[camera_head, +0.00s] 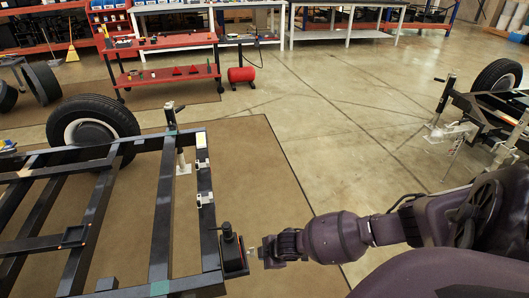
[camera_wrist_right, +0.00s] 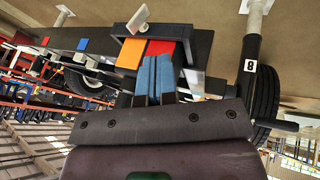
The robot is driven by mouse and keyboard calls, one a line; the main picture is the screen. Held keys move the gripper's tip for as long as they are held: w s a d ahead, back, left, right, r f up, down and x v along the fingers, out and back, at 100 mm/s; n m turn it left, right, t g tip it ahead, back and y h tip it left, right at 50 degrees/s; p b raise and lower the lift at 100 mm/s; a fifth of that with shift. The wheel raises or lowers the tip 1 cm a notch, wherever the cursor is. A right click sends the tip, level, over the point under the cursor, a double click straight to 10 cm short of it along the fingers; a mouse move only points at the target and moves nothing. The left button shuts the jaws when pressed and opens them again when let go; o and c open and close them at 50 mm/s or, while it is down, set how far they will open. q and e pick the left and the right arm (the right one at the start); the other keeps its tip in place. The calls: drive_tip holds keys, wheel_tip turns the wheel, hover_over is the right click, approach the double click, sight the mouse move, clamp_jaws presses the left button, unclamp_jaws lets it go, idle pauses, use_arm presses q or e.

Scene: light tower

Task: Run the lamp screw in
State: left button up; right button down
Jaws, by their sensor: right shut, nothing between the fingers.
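A lamp with an orange and a red lens (camera_wrist_right: 165,48) sits on the dark trailer frame in the right wrist view. My right gripper (camera_wrist_right: 155,68) is shut, its two blue fingertips side by side, with nothing between them. The fingertips overlap the lamp's red and orange lenses in the picture; I cannot tell whether they touch. In the head view my right gripper (camera_head: 255,252) is beside the frame's near right corner. I cannot make out the lamp screw. My left gripper is not in view.
The black trailer frame (camera_head: 160,215) fills the left of the head view, with a wheel (camera_head: 92,132) behind. A dark post (camera_head: 229,240) stands at the corner by my gripper. A red cart (camera_head: 165,45) stands farther back. The floor (camera_head: 320,150) in the middle is clear.

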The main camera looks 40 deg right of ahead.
sight(252, 253)
drive_tip(key=w+f+b, duration=0.1)
drive_tip(key=w+f, duration=0.1)
drive_tip(key=w+d+f+b, duration=0.1)
drive_tip(key=w+f, duration=0.1)
drive_tip(key=w+f+b, duration=0.1)
drive_tip(key=f, duration=0.1)
drive_tip(key=shift+w+d+b, duration=0.25)
drive_tip(key=shift+w+b, duration=0.05)
drive_tip(key=shift+w, duration=0.1)
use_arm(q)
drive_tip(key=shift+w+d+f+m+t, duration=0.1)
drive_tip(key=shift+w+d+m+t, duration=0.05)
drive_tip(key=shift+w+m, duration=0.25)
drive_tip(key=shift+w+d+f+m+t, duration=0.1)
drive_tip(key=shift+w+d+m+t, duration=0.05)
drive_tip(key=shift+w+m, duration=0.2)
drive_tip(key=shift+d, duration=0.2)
use_arm(e)
drive_tip(key=shift+w, duration=0.1)
